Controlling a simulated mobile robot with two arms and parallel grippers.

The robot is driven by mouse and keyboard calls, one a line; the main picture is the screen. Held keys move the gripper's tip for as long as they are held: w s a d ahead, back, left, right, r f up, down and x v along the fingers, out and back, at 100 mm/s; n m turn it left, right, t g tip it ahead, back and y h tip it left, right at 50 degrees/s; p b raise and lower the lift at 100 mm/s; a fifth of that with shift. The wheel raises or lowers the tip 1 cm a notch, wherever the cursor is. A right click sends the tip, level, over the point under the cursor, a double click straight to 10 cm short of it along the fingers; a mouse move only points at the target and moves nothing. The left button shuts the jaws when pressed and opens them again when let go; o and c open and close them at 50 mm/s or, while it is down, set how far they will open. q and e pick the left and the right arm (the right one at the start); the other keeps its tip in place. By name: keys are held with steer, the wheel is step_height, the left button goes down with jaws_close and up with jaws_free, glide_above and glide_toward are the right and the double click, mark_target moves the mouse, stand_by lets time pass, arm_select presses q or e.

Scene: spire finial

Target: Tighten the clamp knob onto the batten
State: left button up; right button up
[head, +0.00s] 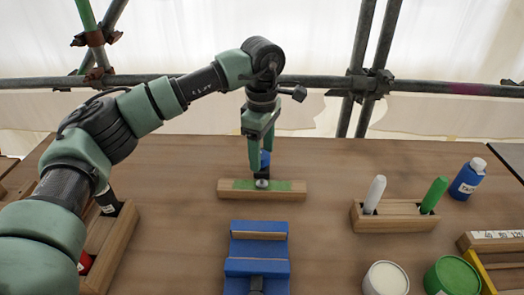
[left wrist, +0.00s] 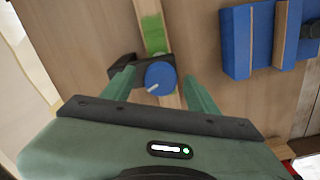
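The clamp knob (left wrist: 160,78) is a blue round knob with a white line, on a black clamp (left wrist: 122,68) in the left wrist view. In the head view the knob (head: 265,159) shows partly behind a finger, above the batten. The batten (head: 228,190) is a wooden bar with a green strip on top, lying on the table; it also shows in the left wrist view (left wrist: 152,32). My left gripper (head: 260,150) points down over the knob. In the left wrist view its fingers stand on either side of the knob, with gaps showing. My right gripper is not in view.
A blue fixture (head: 257,267) stands in front of the batten. A wooden holder (head: 395,222) with a white and a green marker is to the right. A white jar (head: 386,278), a green jar (head: 452,275) and a blue bottle (head: 467,178) stand on the right. Scaffold tubes (head: 330,81) run behind.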

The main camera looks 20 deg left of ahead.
mark_target(262, 154)
arm_select(q)
step_height(262, 154, up, 8)
steer(key=shift+f+b, duration=0.1)
steer(key=shift+b, duration=0.2)
stand_by(0.5)
